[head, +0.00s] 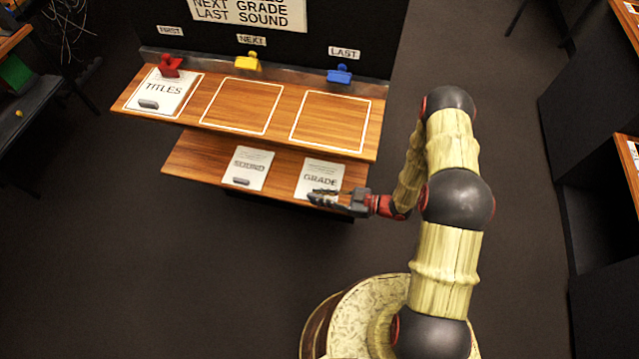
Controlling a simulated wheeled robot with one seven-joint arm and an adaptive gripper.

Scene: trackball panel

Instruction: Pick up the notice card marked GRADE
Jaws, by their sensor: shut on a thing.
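The white card marked GRADE (322,173) is at the right end of the lower wooden shelf. My gripper (318,198) is at the card's front edge, its fingers shut on the card's lower part, where they hide the handle. Whether the card is lifted off the shelf cannot be told from this view. The card marked SOUND (248,166) lies to its left on the same shelf, with a dark handle near its bottom edge. The card marked TITLES (163,90) lies in the left outlined square of the upper shelf.
The upper shelf has two empty outlined squares, the middle one (240,106) and the right one (330,120). Red (170,66), yellow (248,61) and blue (339,74) clips stand behind the squares, under FIRST, NEXT and LAST labels. The upper shelf overhangs behind the cards. Open floor lies in front.

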